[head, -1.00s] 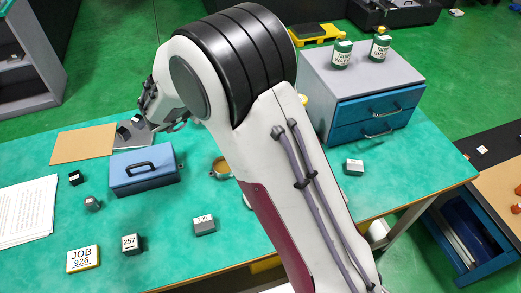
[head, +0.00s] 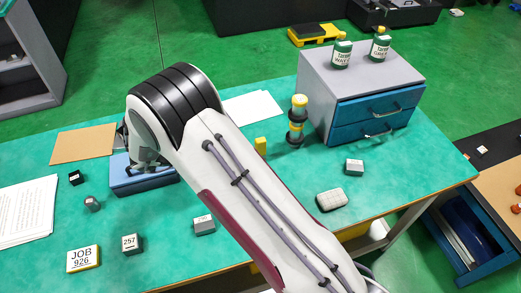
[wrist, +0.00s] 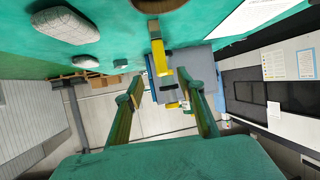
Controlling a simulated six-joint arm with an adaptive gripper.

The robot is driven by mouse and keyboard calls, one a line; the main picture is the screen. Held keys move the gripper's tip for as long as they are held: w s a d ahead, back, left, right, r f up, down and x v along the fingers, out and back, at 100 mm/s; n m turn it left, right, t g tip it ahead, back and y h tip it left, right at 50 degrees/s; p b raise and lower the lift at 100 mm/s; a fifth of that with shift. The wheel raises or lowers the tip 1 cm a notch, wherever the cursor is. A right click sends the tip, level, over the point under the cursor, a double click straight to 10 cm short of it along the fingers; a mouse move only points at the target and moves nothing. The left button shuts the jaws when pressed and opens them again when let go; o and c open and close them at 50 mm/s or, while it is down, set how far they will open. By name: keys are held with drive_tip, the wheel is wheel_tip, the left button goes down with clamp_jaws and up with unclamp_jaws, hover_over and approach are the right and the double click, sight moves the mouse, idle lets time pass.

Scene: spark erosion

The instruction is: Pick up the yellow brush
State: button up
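A small upright yellow block (head: 260,145), which may be the yellow brush, stands on the green table just right of my arm in the head view. In the wrist view a yellow piece with a brownish end (wrist: 159,57) shows ahead between the fingers; it seems to be the same thing. I cannot make out bristles. My gripper (wrist: 163,88) has its two fingers apart with nothing held, and the yellow piece is beyond them.
A yellow-and-black cylinder (head: 298,120) stands beside the grey drawer cabinet (head: 362,72). Grey labelled blocks (head: 132,244) and a pale rounded block (head: 331,199) lie along the front. White paper (head: 252,108) lies behind.

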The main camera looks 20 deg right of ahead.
sight(255, 142)
drive_tip(key=shift+x, duration=1.35)
drive_tip(key=shift+d, duration=0.1)
drive_tip(key=shift+r+x, duration=0.2)
drive_tip(key=shift+x, duration=2.25)
drive_tip(key=shift+w+d, duration=0.1)
drive_tip(key=shift+w, duration=0.05)
clamp_jaws()
